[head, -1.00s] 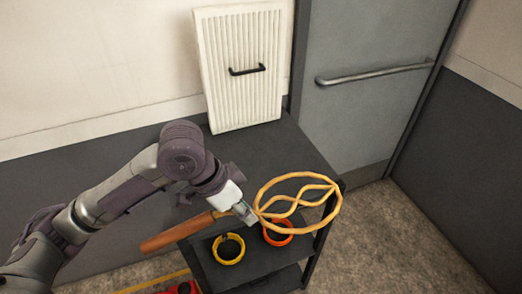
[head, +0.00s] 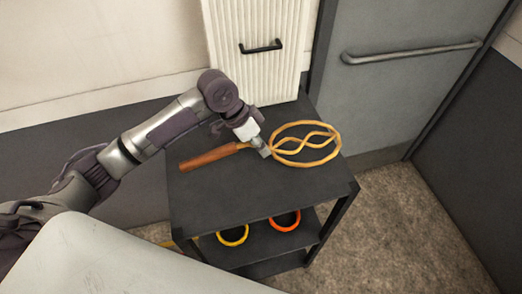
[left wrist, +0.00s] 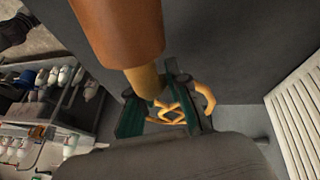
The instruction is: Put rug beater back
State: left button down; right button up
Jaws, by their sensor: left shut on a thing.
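The rug beater has a brown wooden handle (head: 212,156) and a looped tan head (head: 338,135). My left gripper (head: 262,150) is shut on it where the handle meets the loops. The beater is level over the top of a dark shelf cart (head: 250,195); whether it touches the top I cannot tell. In the left wrist view the handle (left wrist: 120,35) is close to the camera, and the loops show between and beyond the fingers (left wrist: 160,110). My right gripper is not in view.
A yellow ring (head: 232,243) and an orange ring (head: 285,229) are on the cart's lower shelf. A white ribbed panel (head: 228,75) with a black handle stands behind the cart. A grey door with a bar (head: 410,53) is at right. The cart top's front is clear.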

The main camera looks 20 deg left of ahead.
aim_at(266, 161)
pick_arm(q)
jog(key=shift+w+a+f, duration=0.1)
jog(key=shift+w+f, duration=0.25)
notch_tip(266, 161, down, 4)
jog(key=shift+r+p, duration=0.2)
jog(key=shift+p, duration=0.45)
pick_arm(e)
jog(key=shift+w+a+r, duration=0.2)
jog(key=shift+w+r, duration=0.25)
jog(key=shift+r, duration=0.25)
pick_arm(q)
jog(key=c, duration=1.5)
grip_release()
jog(key=shift+s+f, duration=0.1)
jog(key=shift+o, duration=0.4)
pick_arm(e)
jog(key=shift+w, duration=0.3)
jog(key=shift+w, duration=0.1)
pick_arm(q)
jog(key=b+v, duration=0.2)
jog(key=v, duration=1)
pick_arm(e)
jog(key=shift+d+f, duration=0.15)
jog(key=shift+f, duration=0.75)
